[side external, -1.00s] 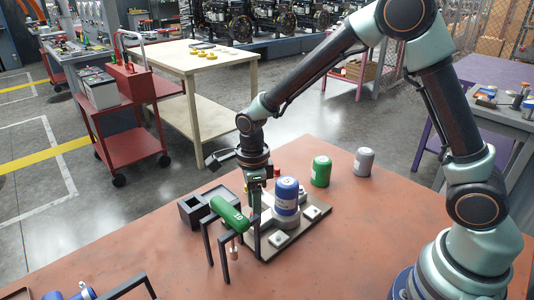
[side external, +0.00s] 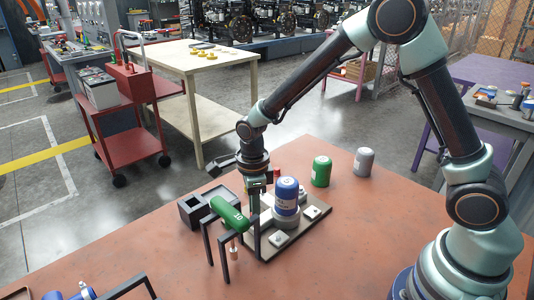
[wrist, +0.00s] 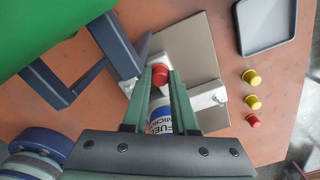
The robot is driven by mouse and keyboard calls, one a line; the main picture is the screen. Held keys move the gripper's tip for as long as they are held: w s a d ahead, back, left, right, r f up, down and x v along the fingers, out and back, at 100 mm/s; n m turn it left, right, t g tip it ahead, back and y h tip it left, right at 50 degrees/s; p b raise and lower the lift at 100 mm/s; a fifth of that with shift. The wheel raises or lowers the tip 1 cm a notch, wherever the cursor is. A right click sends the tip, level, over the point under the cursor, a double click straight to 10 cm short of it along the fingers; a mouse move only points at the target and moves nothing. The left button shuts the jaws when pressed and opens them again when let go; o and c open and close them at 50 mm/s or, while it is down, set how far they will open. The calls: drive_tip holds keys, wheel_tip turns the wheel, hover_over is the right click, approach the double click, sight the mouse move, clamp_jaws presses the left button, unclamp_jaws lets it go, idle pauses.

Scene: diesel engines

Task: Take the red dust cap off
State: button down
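A red dust cap (wrist: 159,72) shows between my two fingertips in the wrist view. My gripper (wrist: 161,78) points down with its fingers apart, one on each side of the cap; firm contact is not visible. A white and blue fuel filter (wrist: 160,115) with lettering shows between the fingers, partly hidden by them. In the side view my gripper (side external: 256,205) is low beside the blue-topped filter (side external: 286,197), behind the green cylinder (side external: 229,211). The cap between the fingers cannot be made out there.
The green cylinder sits on a dark frame (side external: 208,245) close to my gripper. A base plate (side external: 318,216) carries the filter. A grey tray (wrist: 266,25) and loose yellow (wrist: 252,102) and red (wrist: 253,121) caps lie at right in the wrist view. Green and grey canisters (side external: 321,171) stand behind.

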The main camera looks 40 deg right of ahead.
drive_tip(key=shift+r, duration=0.15)
idle(0.5)
drive_tip(key=shift+r, duration=2.9)
drive_tip(key=shift+w, duration=0.1)
